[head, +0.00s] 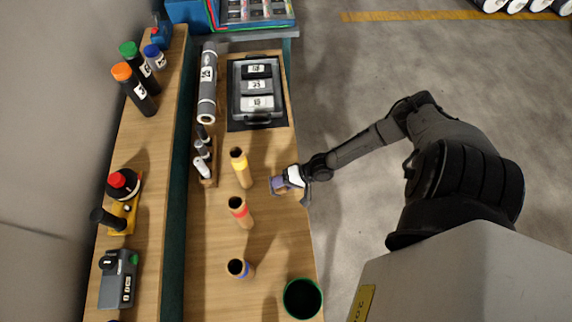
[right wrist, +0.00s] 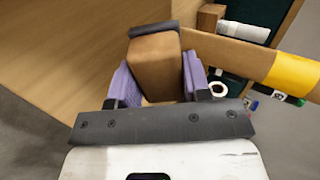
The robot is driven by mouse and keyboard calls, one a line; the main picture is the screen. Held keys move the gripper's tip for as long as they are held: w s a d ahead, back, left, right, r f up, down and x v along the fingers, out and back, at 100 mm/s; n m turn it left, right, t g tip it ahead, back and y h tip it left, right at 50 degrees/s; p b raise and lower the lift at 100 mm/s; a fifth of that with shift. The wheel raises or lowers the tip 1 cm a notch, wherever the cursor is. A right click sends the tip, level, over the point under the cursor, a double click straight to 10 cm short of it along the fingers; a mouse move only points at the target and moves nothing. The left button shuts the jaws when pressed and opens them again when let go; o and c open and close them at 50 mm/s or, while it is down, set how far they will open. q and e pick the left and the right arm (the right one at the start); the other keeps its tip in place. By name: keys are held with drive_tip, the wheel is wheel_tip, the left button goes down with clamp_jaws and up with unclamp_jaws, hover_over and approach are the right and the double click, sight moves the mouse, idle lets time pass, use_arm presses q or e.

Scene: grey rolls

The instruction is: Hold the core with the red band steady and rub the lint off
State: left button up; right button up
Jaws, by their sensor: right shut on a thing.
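The core with the red band (head: 240,212) is a brown tube standing on the wooden bench, its open end facing up. Lint on it is too small to make out. My right gripper (head: 289,181) is at the bench's right edge, to the right of and beyond that core, apart from it. It is shut on a brown block (right wrist: 155,62) with a dark strip at its far end, held between purple finger pads. The block is also partly visible in the head view (head: 279,185). My left gripper is not in view.
A green bin (head: 288,302) stands at the near right. A dark tray (head: 237,119) with rolls lies farther off.

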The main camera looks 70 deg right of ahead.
drive_tip(key=a+t, duration=0.1)
drive_tip(key=a, duration=0.1)
drive_tip(key=s+a+t+y, duration=0.1)
drive_tip(key=s+a+r+t, duration=0.1)
drive_tip(key=a, duration=0.1)
drive_tip(key=shift+s+a+y, duration=0.1)
drive_tip(key=shift+a+y, duration=0.25)
drive_tip(key=shift+y, duration=0.05)
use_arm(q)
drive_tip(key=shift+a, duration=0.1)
use_arm(e)
drive_tip(key=a+r+t, duration=0.1)
drive_tip(key=s+a+r+t, duration=0.1)
drive_tip(key=a+r+t+y, duration=0.1)
drive_tip(key=shift+s+a, duration=0.3)
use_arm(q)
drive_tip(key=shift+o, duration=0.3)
